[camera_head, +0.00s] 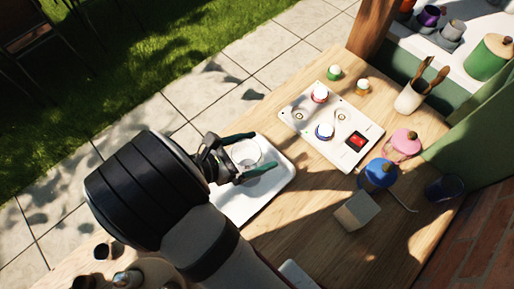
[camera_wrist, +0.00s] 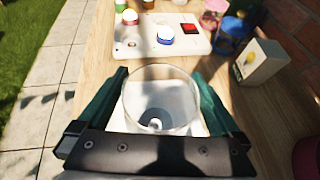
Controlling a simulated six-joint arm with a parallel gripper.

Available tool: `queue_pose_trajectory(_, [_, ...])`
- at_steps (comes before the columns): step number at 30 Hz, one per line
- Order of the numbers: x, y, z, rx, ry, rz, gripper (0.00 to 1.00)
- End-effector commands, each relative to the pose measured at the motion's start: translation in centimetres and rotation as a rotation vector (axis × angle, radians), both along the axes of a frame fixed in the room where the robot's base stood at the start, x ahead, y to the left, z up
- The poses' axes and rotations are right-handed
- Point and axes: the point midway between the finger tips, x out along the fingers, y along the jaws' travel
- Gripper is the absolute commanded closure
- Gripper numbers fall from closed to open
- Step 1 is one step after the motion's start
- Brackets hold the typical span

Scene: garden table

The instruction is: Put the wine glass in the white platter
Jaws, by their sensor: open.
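The clear wine glass (camera_head: 246,154) is over the white platter (camera_head: 278,182), and its round rim faces up. In the wrist view the wine glass (camera_wrist: 160,92) is between the two green fingers, with its bottom seen through the bowl. The white platter (camera_wrist: 188,112) lies beneath it. My gripper (camera_head: 266,149) is open around the glass, one finger on each side. In the wrist view my gripper (camera_wrist: 160,74) shows small gaps beside the bowl. The glass's foot is partly hidden, so its contact with the platter is hard to tell.
A white panel (camera_head: 352,118) with knobs and a red switch lies beyond the platter. A blue pot (camera_head: 378,174), a pink pot (camera_head: 403,144) and a beige box (camera_head: 358,212) stand to the right. Several dark jars sit at the bottom left.

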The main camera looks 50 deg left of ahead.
Motion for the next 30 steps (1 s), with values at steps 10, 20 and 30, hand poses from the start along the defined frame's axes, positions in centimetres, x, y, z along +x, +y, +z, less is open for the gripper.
queue_pose_trajectory(10, [-8.1, 1.7, 3.9, 0.003, 0.001, 0.005, 0.0])
queue_pose_trajectory(20, [-10.4, 2.1, 5.1, 0.001, 0.001, 0.001, 0.0])
queue_pose_trajectory(30, [-10.3, 2.1, 5.1, 0.0, 0.0, 0.001, 0.0])
